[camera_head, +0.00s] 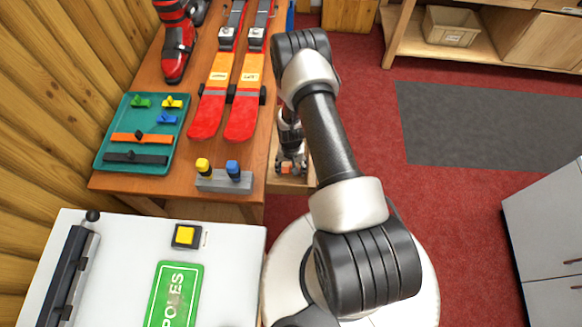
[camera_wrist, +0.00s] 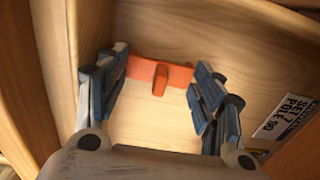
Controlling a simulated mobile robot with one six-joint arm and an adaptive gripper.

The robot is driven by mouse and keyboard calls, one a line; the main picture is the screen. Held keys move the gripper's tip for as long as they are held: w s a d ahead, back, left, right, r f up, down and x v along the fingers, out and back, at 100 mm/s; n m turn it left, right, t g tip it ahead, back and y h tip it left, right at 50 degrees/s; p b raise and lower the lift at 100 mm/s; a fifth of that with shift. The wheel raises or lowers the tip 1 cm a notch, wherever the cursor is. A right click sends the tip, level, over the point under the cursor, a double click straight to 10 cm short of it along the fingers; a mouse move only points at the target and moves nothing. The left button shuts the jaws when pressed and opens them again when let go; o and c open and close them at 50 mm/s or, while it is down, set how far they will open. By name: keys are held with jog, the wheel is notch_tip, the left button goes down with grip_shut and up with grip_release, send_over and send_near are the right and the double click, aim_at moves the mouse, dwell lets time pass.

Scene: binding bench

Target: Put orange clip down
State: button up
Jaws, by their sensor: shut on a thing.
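My gripper (camera_head: 290,165) reaches down beside the bench's right edge, over a light wooden box (camera_head: 291,186). In the wrist view, its two fingers (camera_wrist: 160,86) are shut on the ends of the orange clip (camera_wrist: 160,74), a flat strip with a small raised tab in its middle. The clip lies crosswise between the fingertips, inside the box near one wall. I cannot tell whether it touches the box floor (camera_wrist: 155,120). In the head view only a bit of orange shows between the fingers.
A box wall carries a white label (camera_wrist: 284,119) reading "SET 7 POLE 90". On the bench, a teal tray (camera_head: 103,148) holds small coloured clips and straps. Red-orange skis (camera_head: 245,105), a red boot (camera_head: 176,50) and a grey block (camera_head: 222,182) with yellow and blue knobs stand nearby.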

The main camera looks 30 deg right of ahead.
jog(key=o, duration=0.7)
jog(key=shift+o, duration=0.2)
jog(key=shift+r, duration=0.1)
